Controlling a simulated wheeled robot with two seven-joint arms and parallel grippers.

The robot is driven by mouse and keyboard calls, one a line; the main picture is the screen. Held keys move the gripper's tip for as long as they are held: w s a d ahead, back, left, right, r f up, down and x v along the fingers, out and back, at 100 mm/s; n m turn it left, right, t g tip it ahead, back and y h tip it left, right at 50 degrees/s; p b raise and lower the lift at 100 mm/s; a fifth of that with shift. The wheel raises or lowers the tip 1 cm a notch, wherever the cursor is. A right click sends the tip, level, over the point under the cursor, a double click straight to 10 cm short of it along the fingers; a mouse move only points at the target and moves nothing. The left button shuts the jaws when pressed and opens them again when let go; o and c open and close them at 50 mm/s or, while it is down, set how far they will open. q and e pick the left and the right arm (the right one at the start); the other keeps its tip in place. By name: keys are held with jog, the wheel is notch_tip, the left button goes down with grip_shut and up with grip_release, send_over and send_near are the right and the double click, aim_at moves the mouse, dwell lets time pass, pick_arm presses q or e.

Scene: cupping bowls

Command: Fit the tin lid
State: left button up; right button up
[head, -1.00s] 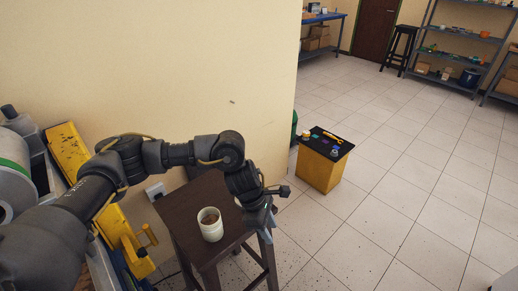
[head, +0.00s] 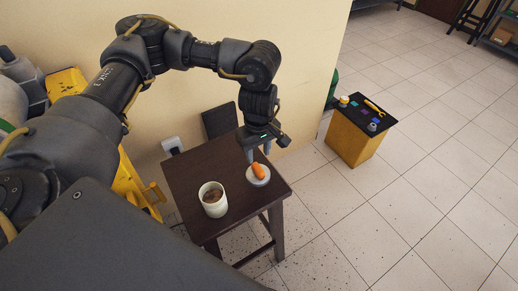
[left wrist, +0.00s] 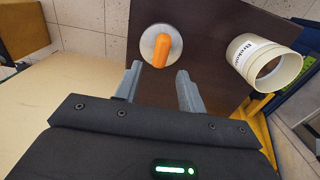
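The tin (head: 213,199) is a cream, open-topped can with brown contents, standing upright on a dark stool. In the left wrist view the tin (left wrist: 262,64) shows at the right with a printed label. The lid (head: 258,175) is a grey disc with an orange handle, lying on the stool to the right of the tin. It also shows in the left wrist view (left wrist: 146,44). My left gripper (head: 258,154) is above the stool by the lid. In the left wrist view its fingers (left wrist: 157,80) are apart, with nothing between them. My right gripper is not in view.
The dark stool (head: 190,163) stands near a cream wall. A yellow box (head: 350,139) with a black top holding small items stands on the tiled floor to the right. Yellow equipment (head: 132,185) is left of the stool.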

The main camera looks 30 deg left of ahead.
aim_at(258, 168)
pick_arm(q)
jog(key=shift+s+f, duration=0.1)
jog(key=shift+f, duration=0.4)
notch_tip(258, 168, down, 6)
jog(key=b, duration=0.4)
jog(key=shift+r, duration=0.15)
grip_shut()
